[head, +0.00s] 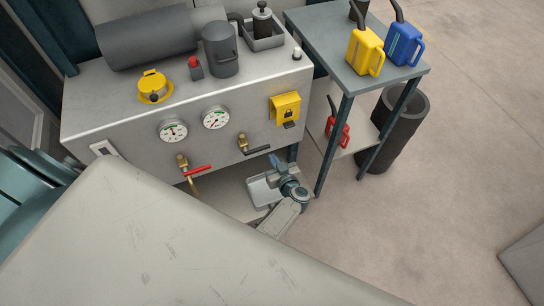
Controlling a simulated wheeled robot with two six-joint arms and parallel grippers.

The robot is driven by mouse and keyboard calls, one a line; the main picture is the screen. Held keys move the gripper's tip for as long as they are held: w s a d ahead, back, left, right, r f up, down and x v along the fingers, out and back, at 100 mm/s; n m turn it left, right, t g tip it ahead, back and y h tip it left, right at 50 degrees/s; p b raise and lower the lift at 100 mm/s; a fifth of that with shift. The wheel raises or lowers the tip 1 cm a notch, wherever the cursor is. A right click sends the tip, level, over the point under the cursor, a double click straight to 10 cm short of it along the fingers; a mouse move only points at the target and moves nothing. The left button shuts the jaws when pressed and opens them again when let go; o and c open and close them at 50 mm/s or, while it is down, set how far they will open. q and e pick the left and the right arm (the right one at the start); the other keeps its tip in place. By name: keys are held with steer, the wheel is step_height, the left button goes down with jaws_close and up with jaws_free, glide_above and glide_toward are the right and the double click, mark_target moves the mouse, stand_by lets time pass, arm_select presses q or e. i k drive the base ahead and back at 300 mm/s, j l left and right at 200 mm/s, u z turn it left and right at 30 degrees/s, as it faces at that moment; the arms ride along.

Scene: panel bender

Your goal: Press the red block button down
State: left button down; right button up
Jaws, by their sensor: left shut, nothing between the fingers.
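The red block button (194,63) is a small red cap on a dark grey block. It stands on top of the grey hydraulic unit, between the yellow round cap and the dark upright cylinder, and appears raised. My left gripper (275,162) is low in front of the unit, below the yellow lock box and well away from the button. It looks small and partly merged with its wrist, and it is shut and empty. My right gripper is not in view.
A large pale scratched surface (150,240) fills the foreground. The hydraulic unit (125,103) carries gauges, a red-handled valve (197,169) and the yellow lock box (285,107). A metal tray (260,190) sits below.

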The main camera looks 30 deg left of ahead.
mark_target(193, 62)
steer(key=u, duration=1.25)
